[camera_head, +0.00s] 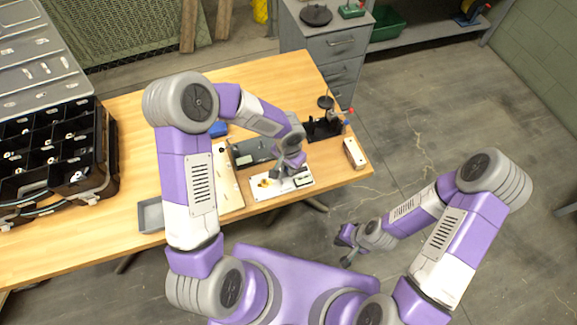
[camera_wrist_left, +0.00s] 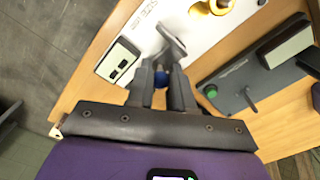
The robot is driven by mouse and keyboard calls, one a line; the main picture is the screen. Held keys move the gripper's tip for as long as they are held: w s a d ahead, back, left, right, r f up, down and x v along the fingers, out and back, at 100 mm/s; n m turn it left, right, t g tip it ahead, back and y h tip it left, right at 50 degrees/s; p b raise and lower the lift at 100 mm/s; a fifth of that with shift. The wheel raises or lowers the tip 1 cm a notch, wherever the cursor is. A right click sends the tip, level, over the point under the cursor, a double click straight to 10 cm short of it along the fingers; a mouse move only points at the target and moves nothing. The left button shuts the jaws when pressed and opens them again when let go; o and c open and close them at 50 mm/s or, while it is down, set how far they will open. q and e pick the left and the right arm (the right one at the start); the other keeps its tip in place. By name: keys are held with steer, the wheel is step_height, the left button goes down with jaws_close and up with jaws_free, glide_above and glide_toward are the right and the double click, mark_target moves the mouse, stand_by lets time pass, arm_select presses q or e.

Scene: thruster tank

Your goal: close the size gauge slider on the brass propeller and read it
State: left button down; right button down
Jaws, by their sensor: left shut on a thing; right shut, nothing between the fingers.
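The size gauge is a white plate (camera_head: 262,194) at the front edge of the wooden table, and it also shows in the left wrist view (camera_wrist_left: 205,32). The brass propeller (camera_head: 264,183) lies on the plate; part of it shows at the top of the left wrist view (camera_wrist_left: 216,5). A grey metal slider (camera_wrist_left: 171,40) points toward the propeller, with a visible gap between them. My right gripper (camera_head: 347,246) is shut and empty, away from the table.
A dark grey device (camera_wrist_left: 250,80) with a green button stands beside the gauge. A black stand (camera_head: 322,128) and a small white box (camera_head: 354,153) are at the table's right. A black compartment case (camera_head: 60,150) is at left. A grey tray (camera_head: 151,215) lies at the front edge.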

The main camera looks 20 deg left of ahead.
mark_target(283, 174)
arm_select(q)
steer(key=shift+s+a+b, duration=0.35)
steer(key=shift+a, duration=0.25)
steer(key=shift+s+a, duration=0.25)
steer(key=shift+a, duration=0.05)
steer(key=c, duration=1)
jaws_free()
step_height(283, 174, up, 8)
steer(key=shift+f+p, duration=0.2)
steer(key=shift+p, duration=0.75)
